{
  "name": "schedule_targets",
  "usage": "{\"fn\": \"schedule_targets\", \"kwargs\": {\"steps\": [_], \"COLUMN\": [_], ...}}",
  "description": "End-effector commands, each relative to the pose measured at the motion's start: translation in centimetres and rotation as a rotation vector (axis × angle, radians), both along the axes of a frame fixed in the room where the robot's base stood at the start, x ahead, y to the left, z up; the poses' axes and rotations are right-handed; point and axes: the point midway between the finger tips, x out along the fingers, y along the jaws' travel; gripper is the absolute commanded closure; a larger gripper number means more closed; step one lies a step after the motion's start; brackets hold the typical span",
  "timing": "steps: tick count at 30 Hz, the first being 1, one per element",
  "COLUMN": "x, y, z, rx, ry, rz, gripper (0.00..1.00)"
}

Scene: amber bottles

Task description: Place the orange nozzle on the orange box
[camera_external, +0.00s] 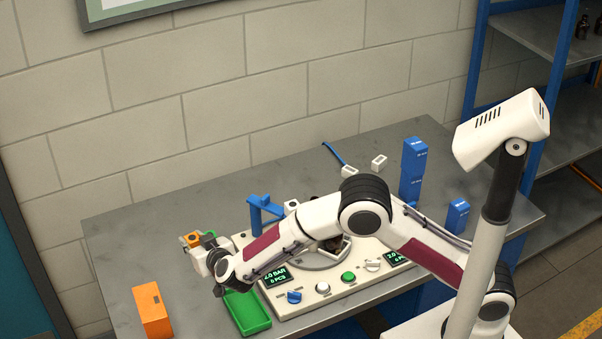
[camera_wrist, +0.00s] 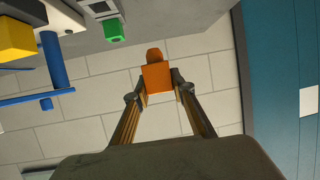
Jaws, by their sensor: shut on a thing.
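My gripper (camera_wrist: 158,82) is shut on the orange nozzle (camera_wrist: 156,76), a small block with a narrower rounded end, held between the two fingertips in the wrist view. In the external view the nozzle (camera_external: 191,240) shows at the tip of my gripper (camera_external: 198,249), in the air at the left side of the table. The orange box (camera_external: 153,311) stands upright on the table's left front part, below and left of the gripper in the picture and apart from it. It has a small dark mark near its top. The box is not clearly seen in the wrist view.
A green tray (camera_external: 248,328) lies right of the orange box. A control station (camera_external: 322,302) with knobs and displays fills the middle, partly hidden by my arm. A blue fixture (camera_external: 263,213) rises behind it. Blue boxes (camera_external: 411,170) stand at the right. The table's left back is clear.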

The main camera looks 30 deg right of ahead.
Motion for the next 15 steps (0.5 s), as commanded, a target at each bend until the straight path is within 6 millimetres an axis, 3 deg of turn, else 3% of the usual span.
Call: {"fn": "schedule_targets", "kwargs": {"steps": [6, 15], "x": [-4.5, -9.6], "y": [5.9, 11.9], "z": [2.4, 5.5], "rx": [0.003, 0.001], "ry": [-0.002, -0.001], "rz": [0.094, 0.214], "gripper": [0.94, 0.94]}}
